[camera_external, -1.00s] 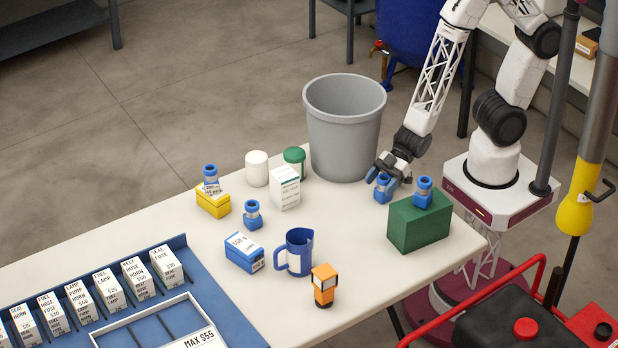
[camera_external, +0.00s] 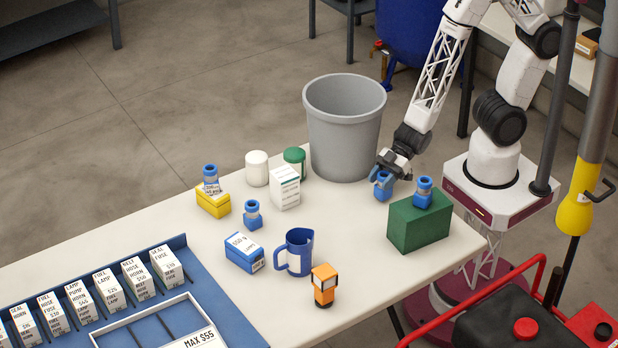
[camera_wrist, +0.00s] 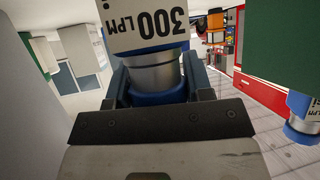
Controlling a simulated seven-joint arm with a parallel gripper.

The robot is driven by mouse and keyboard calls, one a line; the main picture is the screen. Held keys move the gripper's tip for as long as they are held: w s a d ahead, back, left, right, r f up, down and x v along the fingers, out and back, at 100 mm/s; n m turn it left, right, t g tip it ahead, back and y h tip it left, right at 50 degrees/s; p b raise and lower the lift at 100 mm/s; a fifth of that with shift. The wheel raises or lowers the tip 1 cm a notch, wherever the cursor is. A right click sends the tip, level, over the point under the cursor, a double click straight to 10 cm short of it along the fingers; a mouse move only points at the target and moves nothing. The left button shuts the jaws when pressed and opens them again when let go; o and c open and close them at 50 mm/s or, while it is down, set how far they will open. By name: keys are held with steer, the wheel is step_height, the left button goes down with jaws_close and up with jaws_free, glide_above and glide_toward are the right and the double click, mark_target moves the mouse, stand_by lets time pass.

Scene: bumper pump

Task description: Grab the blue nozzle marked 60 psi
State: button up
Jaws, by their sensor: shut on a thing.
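My gripper (camera_external: 388,172) is shut on a blue nozzle (camera_external: 382,188) near the table's back right edge. In the wrist view, my gripper (camera_wrist: 155,85) holds this nozzle (camera_wrist: 150,72) by its silver and blue neck. Its white label reads "300 LPM", upside down in the picture; no 60 psi mark shows on it. A second blue nozzle (camera_external: 423,192) stands on a green block.
The green block (camera_external: 418,228) is close beside my gripper. A grey bin (camera_external: 345,130) stands behind.

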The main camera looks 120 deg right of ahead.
step_height(320, 180, up, 2)
steer(key=shift+r, duration=0.15)
steer(key=s+a+r, duration=0.1)
steer(key=s, duration=1.4)
steer(key=shift+s+a+r, duration=0.2)
steer(key=shift+a+r, duration=0.05)
steer(key=shift+a, duration=0.15)
steer(key=shift+s, duration=0.25)
